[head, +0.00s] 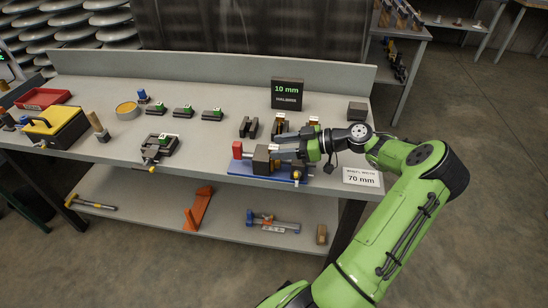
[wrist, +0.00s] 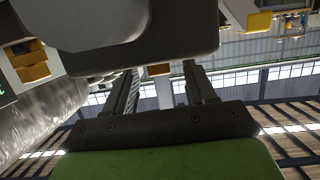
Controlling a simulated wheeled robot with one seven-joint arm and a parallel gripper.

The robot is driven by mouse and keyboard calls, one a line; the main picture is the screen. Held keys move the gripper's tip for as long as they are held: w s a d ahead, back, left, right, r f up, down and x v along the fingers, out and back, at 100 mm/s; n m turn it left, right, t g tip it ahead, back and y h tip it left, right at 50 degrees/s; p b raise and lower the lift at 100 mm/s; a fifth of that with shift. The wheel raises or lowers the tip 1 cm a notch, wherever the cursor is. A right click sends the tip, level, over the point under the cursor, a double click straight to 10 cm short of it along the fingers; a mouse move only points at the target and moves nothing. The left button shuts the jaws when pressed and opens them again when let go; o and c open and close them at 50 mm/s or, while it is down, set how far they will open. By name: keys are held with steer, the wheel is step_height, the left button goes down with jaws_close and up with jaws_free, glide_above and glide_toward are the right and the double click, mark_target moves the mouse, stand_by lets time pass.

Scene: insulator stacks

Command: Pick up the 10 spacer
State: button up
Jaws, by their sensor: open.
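Three small dark blocks with green labels stand in a row on the bench in the head view: a left one (head: 160,108), a middle one (head: 184,111) and a right one (head: 212,114). Their label numbers are too small to read, so I cannot tell which is the 10 spacer. My gripper (head: 284,147) is to the right of and nearer than this row, above a blue-based fixture (head: 262,172) with a red end block. In the wrist view its two fingers (wrist: 160,88) are apart. No labelled block shows between them.
A black sign (head: 287,93) reads "10 mm". A white card (head: 361,177) reads "70 mm". A small clamp (head: 158,147), a yellow-topped box (head: 54,124) and a round tin (head: 127,110) stand left. Dark blocks (head: 248,127) stand behind my gripper. Bare bench lies between the clamp and fixture.

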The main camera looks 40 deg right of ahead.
steer(key=x, duration=0.2)
steer(key=shift+w+a+f, duration=0.15)
steer(key=shift+w, duration=0.15)
jaws_close()
